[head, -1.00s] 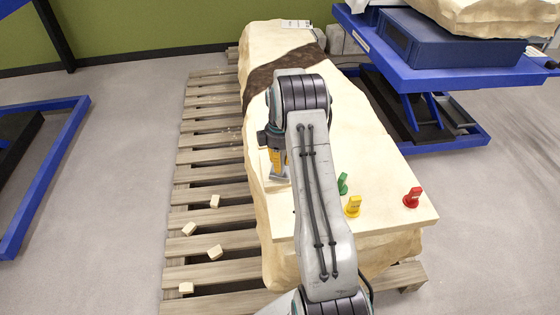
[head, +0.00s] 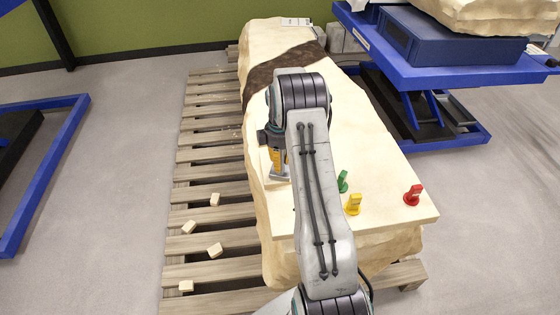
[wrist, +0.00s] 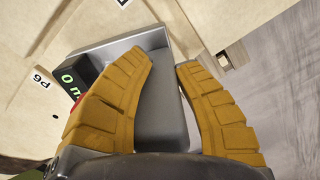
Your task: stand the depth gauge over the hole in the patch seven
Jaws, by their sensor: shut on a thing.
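The depth gauge, a grey block with a dark display face showing green digits, is between the two orange-brown padded fingers of my gripper (wrist: 163,85). Its grey body (wrist: 160,118) fills the middle of the wrist view, and its display (wrist: 76,84) faces left. In the head view the gauge's grey foot (head: 280,177) shows below my gripper (head: 277,157), near the left edge of the pale slab. I cannot tell whether it touches the surface. A label reading P6 (wrist: 42,81) lies left of the gauge, with a small dark hole (wrist: 55,116) below it. I see no patch seven label.
Green (head: 343,181), yellow (head: 353,205) and red (head: 413,195) markers stand on the pale slab (head: 385,165) to the right. The slab rests on a wooden pallet (head: 212,155) with several small blocks on it. A blue lift table (head: 450,75) stands at the back right.

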